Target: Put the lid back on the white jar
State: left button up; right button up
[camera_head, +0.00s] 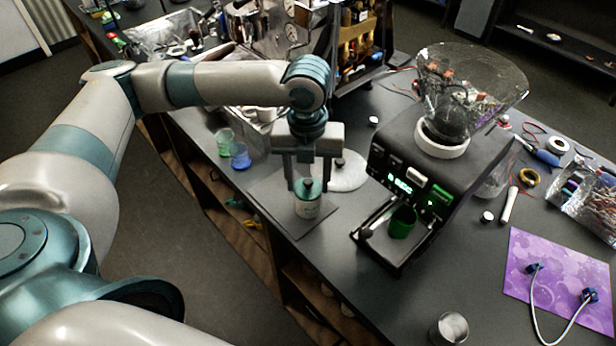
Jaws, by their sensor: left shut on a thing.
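The white jar (308,210) stands upright on a dark square mat (278,193) near the bench's front edge. A teal lid (308,189) with a dark knob is at the jar's mouth and looks level; I cannot tell whether it is fully seated. My left gripper (307,186) points straight down over the jar, with one finger at each side of the lid, and is shut on it. My right gripper is not in view.
A black coffee machine (445,165) with a clear hopper and a green cup (402,222) stands right of the jar. Green and blue cups (239,155) stand to the left, and a whitish round patch (346,172) lies behind. A metal cup (450,328) is at the front.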

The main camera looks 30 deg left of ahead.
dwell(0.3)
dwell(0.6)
pick_arm(q)
jog(key=shift+p, duration=0.6)
jog(key=shift+f, duration=0.15)
jog(key=shift+p, duration=0.55)
dwell(0.7)
dwell(0.3)
jog(key=o, duration=1.6)
jog(key=shift+c, duration=0.2)
